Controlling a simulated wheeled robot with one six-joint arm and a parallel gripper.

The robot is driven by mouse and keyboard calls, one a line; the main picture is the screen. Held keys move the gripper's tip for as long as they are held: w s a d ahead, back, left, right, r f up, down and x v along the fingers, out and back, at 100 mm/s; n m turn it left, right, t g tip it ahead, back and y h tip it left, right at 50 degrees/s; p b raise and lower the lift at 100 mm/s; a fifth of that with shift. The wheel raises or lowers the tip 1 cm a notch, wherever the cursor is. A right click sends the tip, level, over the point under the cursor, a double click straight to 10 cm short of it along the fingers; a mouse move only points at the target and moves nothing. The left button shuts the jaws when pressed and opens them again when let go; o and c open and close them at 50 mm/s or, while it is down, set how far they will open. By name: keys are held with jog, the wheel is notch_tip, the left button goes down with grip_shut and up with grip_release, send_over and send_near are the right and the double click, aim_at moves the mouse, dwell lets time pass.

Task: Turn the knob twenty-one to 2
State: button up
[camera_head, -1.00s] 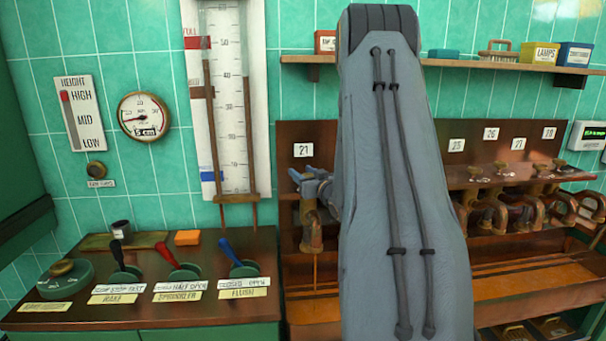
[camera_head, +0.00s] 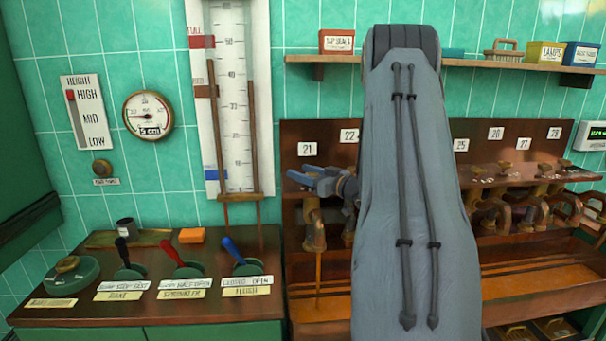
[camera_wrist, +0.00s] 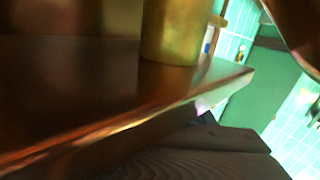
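The white label 21 (camera_head: 307,149) is on the copper back panel, left of the label 22 (camera_head: 349,135). My gripper (camera_head: 302,176) is just below label 21, in front of the panel, with its blue-grey fingers pointing left. Knob twenty-one cannot be made out; the gripper covers the area under its label. A copper tap (camera_head: 314,232) hangs below the gripper. In the wrist view, a blurred brass cylinder (camera_wrist: 172,32) stands close to the camera, above a copper edge (camera_wrist: 225,78). Whether the fingers are apart or closed is unclear.
My forearm hides the middle of the panel. More labels, such as 25 (camera_head: 461,145), and several taps stand to the right. A shelf (camera_head: 300,59) runs above. A counter (camera_head: 230,306) with coloured levers lies left, below a tall gauge (camera_head: 234,110).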

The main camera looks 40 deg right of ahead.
jog(key=shift+o, duration=0.9)
notch_tip(320, 180, up, 10)
jog(key=b, duration=0.2)
jog(key=shift+b, duration=0.35)
jog(key=m+h+b, duration=0.4)
jog(key=h+b, duration=0.3)
jog(key=b, duration=0.2)
send_near(315, 176)
jog(key=x, duration=0.2)
jog(key=shift+m, duration=0.3)
jog(key=shift+f+p+x, duration=0.2)
jog(key=shift+p+x, duration=0.15)
jog(key=shift+x, duration=1.6)
jog(key=shift+f+p+x, duration=0.2)
jog(key=shift+p+x, duration=0.1)
jog(key=shift+x, duration=1.7)
jog(key=shift+c, duration=0.4)
